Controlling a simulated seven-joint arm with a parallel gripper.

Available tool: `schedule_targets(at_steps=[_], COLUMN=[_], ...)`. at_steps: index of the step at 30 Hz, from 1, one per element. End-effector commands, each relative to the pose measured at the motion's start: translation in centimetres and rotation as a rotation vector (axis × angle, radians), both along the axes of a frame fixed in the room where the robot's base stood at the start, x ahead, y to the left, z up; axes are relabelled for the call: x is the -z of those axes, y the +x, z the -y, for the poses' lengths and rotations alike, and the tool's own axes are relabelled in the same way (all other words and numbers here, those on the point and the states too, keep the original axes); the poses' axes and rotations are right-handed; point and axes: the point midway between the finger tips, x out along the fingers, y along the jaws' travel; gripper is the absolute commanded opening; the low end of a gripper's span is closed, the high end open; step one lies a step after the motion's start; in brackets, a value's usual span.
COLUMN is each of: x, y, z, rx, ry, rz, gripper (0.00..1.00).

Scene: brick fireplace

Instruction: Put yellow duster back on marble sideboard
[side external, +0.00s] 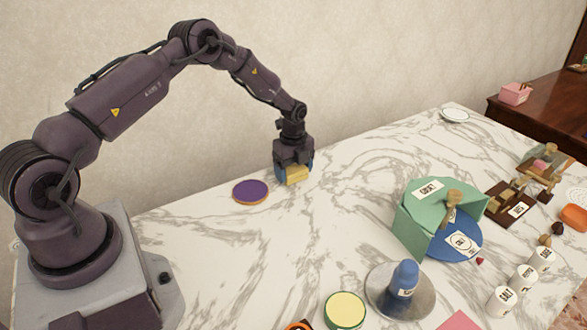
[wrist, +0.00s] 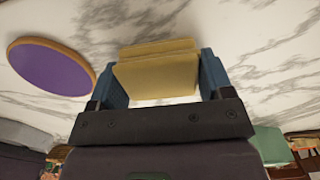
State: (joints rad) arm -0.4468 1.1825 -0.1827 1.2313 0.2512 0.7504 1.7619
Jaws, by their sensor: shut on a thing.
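The yellow duster (side external: 295,174) is a small yellow block between the fingers of my gripper (side external: 293,172), low over the back of the marble sideboard (side external: 340,215). In the wrist view the yellow duster (wrist: 158,77) fills the space between the two blue fingertips of my gripper (wrist: 160,80), which is shut on it. The white, grey-veined marble (wrist: 230,25) shows behind it. I cannot tell whether the duster touches the marble surface.
A purple disc (side external: 251,191) lies just left of the gripper. A green box (side external: 415,225) with a blue disc stands to the right. A round silver plate (side external: 400,290) with a blue object and several white canisters (side external: 502,299) are nearer the front. The marble between is clear.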

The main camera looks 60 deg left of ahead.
Motion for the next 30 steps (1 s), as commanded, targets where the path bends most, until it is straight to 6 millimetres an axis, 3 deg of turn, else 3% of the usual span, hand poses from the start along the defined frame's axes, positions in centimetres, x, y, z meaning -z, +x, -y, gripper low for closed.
schedule_targets(at_steps=[1, 2, 4, 5, 13, 17, 30], x=[0.2, 0.2, 0.1, 0.1, 0.0, -1.1, -9.9], y=[0.0, 0.0, 0.0, 0.0, 0.0, 0.0, 0.0], z=[0.0, 0.0, 0.0, 0.0, 0.0, 0.0, 0.0], rx=[0.0, 0.0, 0.0, 0.0, 0.0, -0.001, -0.001], ry=[-0.001, 0.0, 0.0, 0.0, 0.0, 0.0, 0.001], rz=[-0.001, 0.0, 0.0, 0.0, 0.0, 0.001, 0.002], gripper=[0.48, 0.8, 0.96, 0.99, 0.99, 0.99, 0.99])
